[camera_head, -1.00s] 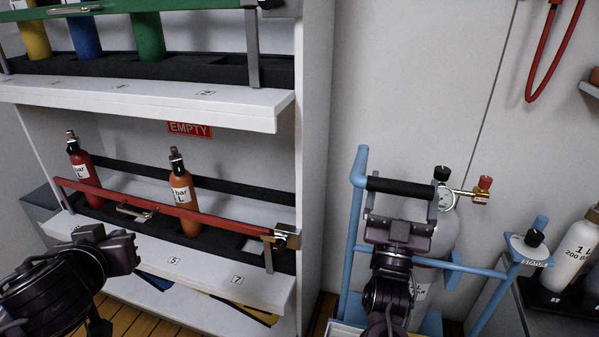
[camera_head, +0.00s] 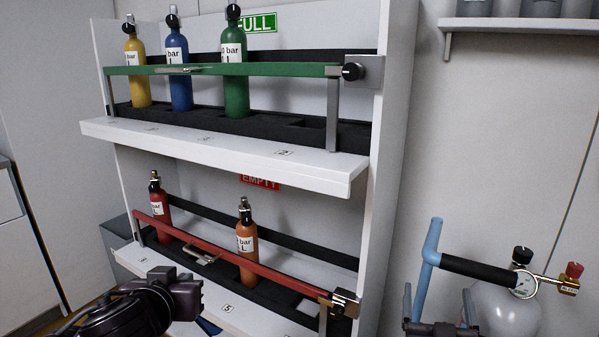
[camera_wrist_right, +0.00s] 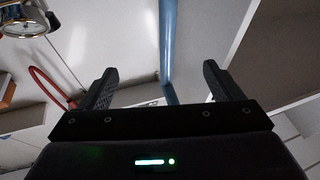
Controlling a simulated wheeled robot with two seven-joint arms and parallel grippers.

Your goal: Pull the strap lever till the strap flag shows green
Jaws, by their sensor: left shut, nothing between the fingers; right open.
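I cannot pick out a strap lever or a strap flag in either view. A blue-framed trolley (camera_head: 430,245) with a black handle grip (camera_head: 480,269) stands at the lower right. My right gripper (camera_wrist_right: 157,85) is open and empty in the wrist view, with a blue tube (camera_wrist_right: 168,40) behind the gap between its fingers. In the head view, the right gripper shows only in part at the bottom edge, below the trolley handle. My left gripper (camera_head: 192,298) is shut and empty at the lower left, in front of the lower shelf.
A rack holds yellow, blue and green bottles (camera_head: 236,85) behind a green bar (camera_head: 270,70). Below, red and orange bottles (camera_head: 247,258) stand behind a red bar (camera_head: 285,275). A white cylinder (camera_head: 505,312) with a gauge (camera_head: 524,285) stands beside the trolley handle. A wall shelf (camera_head: 520,24) is at upper right.

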